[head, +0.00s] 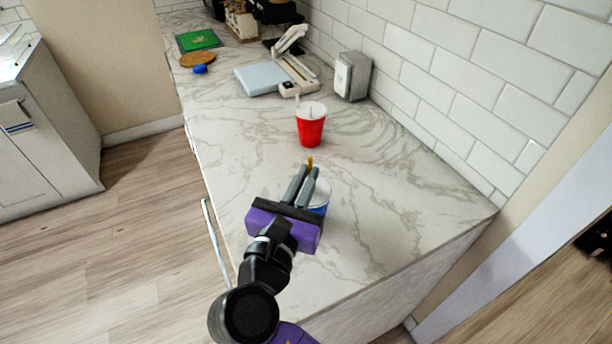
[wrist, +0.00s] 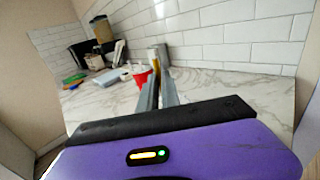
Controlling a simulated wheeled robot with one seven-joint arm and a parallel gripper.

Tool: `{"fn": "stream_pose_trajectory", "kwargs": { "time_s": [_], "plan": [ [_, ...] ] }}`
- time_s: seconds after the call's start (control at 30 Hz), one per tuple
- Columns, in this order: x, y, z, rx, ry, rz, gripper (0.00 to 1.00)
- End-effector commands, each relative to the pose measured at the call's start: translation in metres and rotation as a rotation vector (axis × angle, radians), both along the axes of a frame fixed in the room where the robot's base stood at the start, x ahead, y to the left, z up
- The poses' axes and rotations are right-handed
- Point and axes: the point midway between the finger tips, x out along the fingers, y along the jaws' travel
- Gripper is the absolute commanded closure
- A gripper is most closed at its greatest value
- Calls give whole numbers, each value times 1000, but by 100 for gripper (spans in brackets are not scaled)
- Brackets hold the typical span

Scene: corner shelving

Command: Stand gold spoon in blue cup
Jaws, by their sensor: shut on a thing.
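My gripper (head: 304,179) is over the near part of the marble counter, with its fingers close together on the gold spoon (head: 309,161). Only a short gold end of the spoon shows past the fingertips in the head view. In the wrist view the spoon (wrist: 153,56) stands up between the fingertips (wrist: 158,75). The blue cup (head: 322,197) is on the counter beside and partly behind my gripper, showing a white inside and a blue side. My gripper hides much of it. I cannot tell whether the spoon's lower end is inside the cup.
A red cup (head: 311,129) with something white standing in it is farther along the counter (head: 400,200). Beyond it are a white-and-blue scale-like device (head: 265,78), a grey box (head: 352,76), a blue item (head: 200,69), a brown round board (head: 197,59) and a green item (head: 199,40). A tiled wall bounds the right.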

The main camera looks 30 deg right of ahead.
Motion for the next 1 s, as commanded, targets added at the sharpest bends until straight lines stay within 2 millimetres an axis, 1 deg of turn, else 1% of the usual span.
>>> {"fn": "stream_pose_trajectory", "kwargs": {
  "time_s": [0.03, 0.07, 0.1, 0.17, 0.2, 0.47, 0.57, 0.67, 0.83, 1.0],
  "plan": [
    [0, 0, 0, 0, 0, 0, 100],
    [0, 0, 0, 0, 0, 0, 89],
    [0, 0, 0, 0, 0, 0, 81],
    [0, 0, 0, 0, 0, 0, 69],
    [0, 0, 0, 0, 0, 0, 68],
    [0, 0, 0, 0, 0, 0, 68],
    [-4, 4, 0, 0, 0, 0, 68],
    [-12, 13, -1, 0, 0, 3, 68],
    [-32, 34, -1, 1, -1, 5, 68],
    [-48, 49, 0, 1, -1, 3, 68]
  ]
}}
